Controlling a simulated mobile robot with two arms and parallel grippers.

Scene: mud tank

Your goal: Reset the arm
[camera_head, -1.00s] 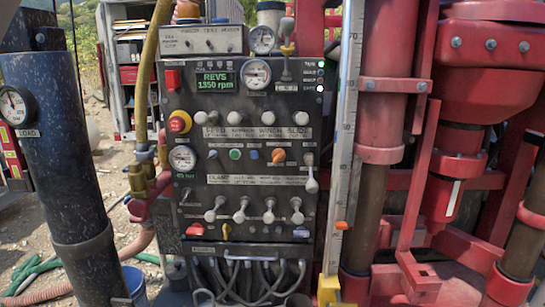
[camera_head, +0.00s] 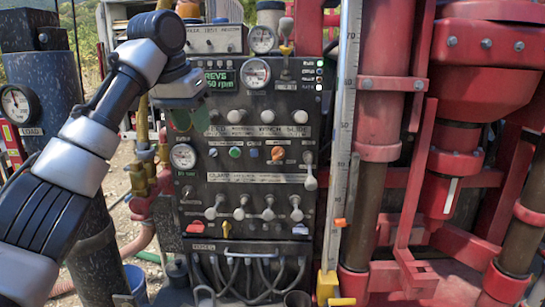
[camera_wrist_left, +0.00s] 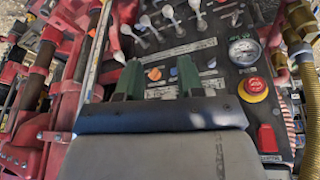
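My left arm (camera_head: 75,160) reaches in from the left in the head view. Its gripper (camera_head: 183,118) is in front of the upper left of the dark control panel (camera_head: 265,135) and hides part of it. In the left wrist view, the two green fingers (camera_wrist_left: 159,78) stand apart with nothing between them, so the gripper is open. Whether the fingers touch the panel cannot be told. The red and yellow knob (camera_wrist_left: 256,88) shows in the left wrist view and is hidden in the head view. My right gripper is not in view.
The panel carries a row of grey levers (camera_head: 240,214), an orange knob (camera_head: 278,153) and a gauge (camera_head: 256,73). A vertical ruler (camera_head: 341,140) and red rig pipes (camera_head: 378,110) stand to the right. A dark cylinder (camera_head: 92,260) stands at the left.

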